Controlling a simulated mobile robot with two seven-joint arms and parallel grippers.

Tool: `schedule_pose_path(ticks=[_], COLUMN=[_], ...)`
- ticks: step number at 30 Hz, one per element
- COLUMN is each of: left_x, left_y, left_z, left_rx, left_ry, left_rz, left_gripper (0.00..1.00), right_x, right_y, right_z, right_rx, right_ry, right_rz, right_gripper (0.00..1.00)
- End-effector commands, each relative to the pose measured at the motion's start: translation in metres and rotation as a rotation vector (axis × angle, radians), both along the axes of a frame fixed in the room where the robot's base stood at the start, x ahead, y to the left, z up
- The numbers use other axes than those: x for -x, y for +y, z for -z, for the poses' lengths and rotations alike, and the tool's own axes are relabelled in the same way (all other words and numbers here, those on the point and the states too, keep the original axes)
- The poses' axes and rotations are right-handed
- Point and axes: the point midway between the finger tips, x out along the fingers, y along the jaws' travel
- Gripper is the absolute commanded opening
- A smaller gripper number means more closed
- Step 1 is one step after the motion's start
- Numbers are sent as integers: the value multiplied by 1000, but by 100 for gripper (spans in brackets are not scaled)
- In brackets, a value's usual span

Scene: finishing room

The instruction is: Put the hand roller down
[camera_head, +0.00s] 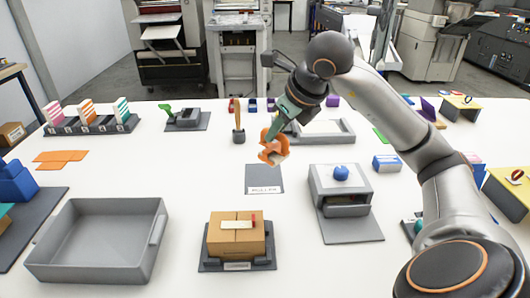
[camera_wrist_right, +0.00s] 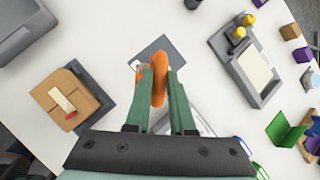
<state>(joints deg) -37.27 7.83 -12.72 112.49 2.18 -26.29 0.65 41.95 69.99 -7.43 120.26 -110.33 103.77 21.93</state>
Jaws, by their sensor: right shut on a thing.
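My right gripper (camera_head: 279,127) is shut on the hand roller (camera_head: 273,152), which has an orange handle and frame and a pale roller part low down. The roller is held up, tilted, over the far edge of a small dark grey mat (camera_head: 264,179) with a white label strip. In the right wrist view the orange roller (camera_wrist_right: 159,88) sits between the green fingers, and the mat (camera_wrist_right: 158,47) shows beyond it. The pale roller part is mostly hidden there. My left gripper is not in view.
A grey press-like box (camera_head: 329,190) with a blue knob stands right of the mat. A cardboard box (camera_head: 225,244) on a dark base is in front, and a large grey tray (camera_head: 62,257) is front left. A brush (camera_head: 238,129) stands behind the mat. The mat looks bare.

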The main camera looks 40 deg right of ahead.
Motion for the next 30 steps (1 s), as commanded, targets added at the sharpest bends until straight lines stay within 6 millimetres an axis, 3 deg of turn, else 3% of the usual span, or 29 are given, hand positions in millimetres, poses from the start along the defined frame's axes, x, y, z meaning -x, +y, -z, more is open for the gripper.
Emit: schedule_pose_path(ticks=[3,9,18,24,30], left_x=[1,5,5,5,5], left_y=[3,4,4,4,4], left_z=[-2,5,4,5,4], left_rx=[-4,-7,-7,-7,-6], left_ry=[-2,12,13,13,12], left_rz=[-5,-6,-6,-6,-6], left_gripper=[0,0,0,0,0], right_x=[-27,-51,-68,-67,-67], right_y=[-11,-22,-30,-29,-29], right_z=[15,50,73,97,99], right_rx=[-5,-2,-1,1,2], right_ry=[3,1,0,0,-3], right_rz=[1,-1,0,-2,-2], right_gripper=[0,0,0,0,0])
